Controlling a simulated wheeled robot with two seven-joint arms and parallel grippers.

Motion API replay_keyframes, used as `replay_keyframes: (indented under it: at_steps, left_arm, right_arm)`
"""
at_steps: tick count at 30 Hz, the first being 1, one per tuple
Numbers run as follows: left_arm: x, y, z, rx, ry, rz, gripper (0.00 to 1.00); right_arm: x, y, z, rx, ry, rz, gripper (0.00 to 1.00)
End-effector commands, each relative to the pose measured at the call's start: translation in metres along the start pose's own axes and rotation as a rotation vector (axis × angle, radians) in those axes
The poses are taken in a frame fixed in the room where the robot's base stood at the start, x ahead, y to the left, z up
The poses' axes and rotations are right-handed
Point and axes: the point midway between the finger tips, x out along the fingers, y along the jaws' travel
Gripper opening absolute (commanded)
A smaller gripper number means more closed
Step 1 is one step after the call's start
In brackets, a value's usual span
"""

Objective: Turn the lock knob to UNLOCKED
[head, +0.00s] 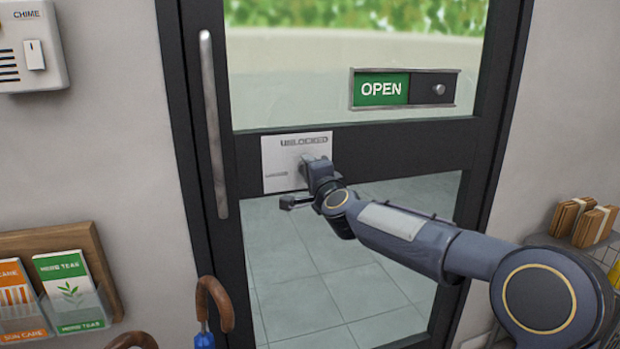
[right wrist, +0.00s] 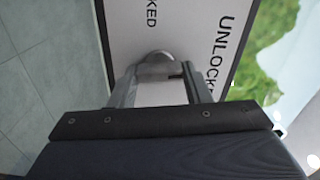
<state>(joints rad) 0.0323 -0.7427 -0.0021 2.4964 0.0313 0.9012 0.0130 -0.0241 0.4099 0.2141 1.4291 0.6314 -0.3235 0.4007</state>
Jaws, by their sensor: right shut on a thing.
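The lock plate (head: 283,170) is a pale panel on the dark door frame, with "UNLOCKED" printed along its top and smaller lettering at its lower left. The lock knob (right wrist: 156,62) shows in the right wrist view as a rounded metal piece on the plate, between my fingers. My right gripper (head: 306,165) reaches the plate from the right and is shut on the knob, hiding most of it in the head view. It also shows in the right wrist view (right wrist: 160,88). The knob's exact pointing direction is hard to tell. My left gripper is not in view.
A long vertical door handle (head: 212,125) stands left of the plate. An "OPEN" sign slider (head: 404,89) is on the glass at upper right. A chime box (head: 30,45), leaflet rack (head: 60,285) and umbrella handles (head: 215,300) are at left; paper packets (head: 582,222) are at right.

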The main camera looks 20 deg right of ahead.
Motion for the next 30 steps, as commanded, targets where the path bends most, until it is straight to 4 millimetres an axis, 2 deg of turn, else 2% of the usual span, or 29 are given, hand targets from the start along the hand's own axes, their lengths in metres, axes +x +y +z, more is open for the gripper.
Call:
replay_keyframes:
  at_steps: [10, 26, 27, 30]
  left_arm:
    - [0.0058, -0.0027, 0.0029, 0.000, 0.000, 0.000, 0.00]
    - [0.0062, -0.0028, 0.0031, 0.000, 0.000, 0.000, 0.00]
    - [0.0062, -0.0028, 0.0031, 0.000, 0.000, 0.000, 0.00]
    - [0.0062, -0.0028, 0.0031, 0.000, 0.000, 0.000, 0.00]
  right_arm:
    - [0.0001, 0.0014, -0.0004, 0.128, 0.001, 0.001, 0.21]
    - [0.0001, 0.0011, -0.0004, 0.148, 0.001, 0.001, 0.21]
    - [0.0001, 0.0011, -0.0003, 0.148, 0.001, 0.001, 0.49]
    - [0.0001, 0.0011, -0.0003, 0.147, 0.001, 0.001, 0.62]
